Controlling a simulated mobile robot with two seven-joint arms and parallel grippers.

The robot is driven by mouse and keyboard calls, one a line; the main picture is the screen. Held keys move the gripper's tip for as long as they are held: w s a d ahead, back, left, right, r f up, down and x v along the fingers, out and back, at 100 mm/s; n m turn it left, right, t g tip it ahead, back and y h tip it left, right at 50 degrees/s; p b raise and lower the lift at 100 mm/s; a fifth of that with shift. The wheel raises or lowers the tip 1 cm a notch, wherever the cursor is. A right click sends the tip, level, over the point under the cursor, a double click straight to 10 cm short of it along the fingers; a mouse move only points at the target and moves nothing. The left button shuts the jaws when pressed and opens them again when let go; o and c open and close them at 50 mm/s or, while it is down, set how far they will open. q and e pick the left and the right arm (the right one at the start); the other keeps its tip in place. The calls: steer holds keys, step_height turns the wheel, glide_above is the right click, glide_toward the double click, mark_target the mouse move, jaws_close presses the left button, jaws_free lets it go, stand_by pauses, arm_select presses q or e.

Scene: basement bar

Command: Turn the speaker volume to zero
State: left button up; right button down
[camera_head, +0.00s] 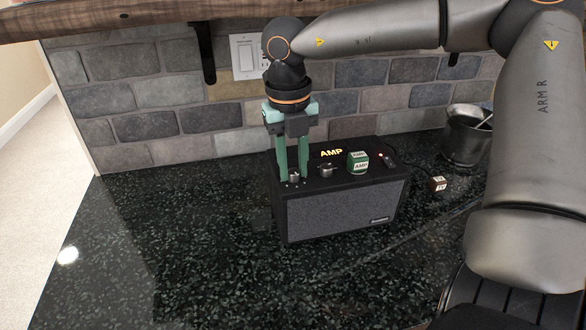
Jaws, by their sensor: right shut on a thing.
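The speaker (340,209) is a black box with a grey front grille and a lit AMP label (331,153) on top. It stands on the dark stone counter. My right gripper (293,177) points straight down over the left part of its top, with its green fingers shut on a small silver knob (293,178). The fingers partly hide that knob, and I cannot read its setting. A second, dark knob (327,169) sits on the top to the right, clear of the fingers. My left gripper is not in view.
The brick wall is close behind; the counter's left is clear.

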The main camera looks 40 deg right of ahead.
steer(key=n+b, duration=0.1)
steer(key=n, duration=0.2)
steer(key=shift+f+n, duration=0.1)
steer(key=shift+n, duration=0.3)
steer(key=n+b, duration=0.1)
steer(key=n, duration=0.2)
steer(key=shift+n, duration=0.3)
steer(key=n, duration=0.3)
steer(key=shift+n+t, duration=0.3)
steer(key=n, duration=0.3)
steer(key=shift+n, duration=0.3)
steer(key=n, duration=0.4)
steer(key=shift+s+n+p, duration=0.1)
steer(key=shift+n+p, duration=0.2)
steer(key=shift+p, duration=0.05)
steer(key=n, duration=0.4)
steer(key=shift+d+y+p, duration=0.1)
steer(key=shift+y+p, duration=0.2)
steer(key=shift+p, duration=0.1)
steer(key=n, duration=0.5)
steer(key=shift+p, duration=0.4)
steer(key=shift+n+p, duration=0.35)
steer(key=shift+n, duration=1.95)
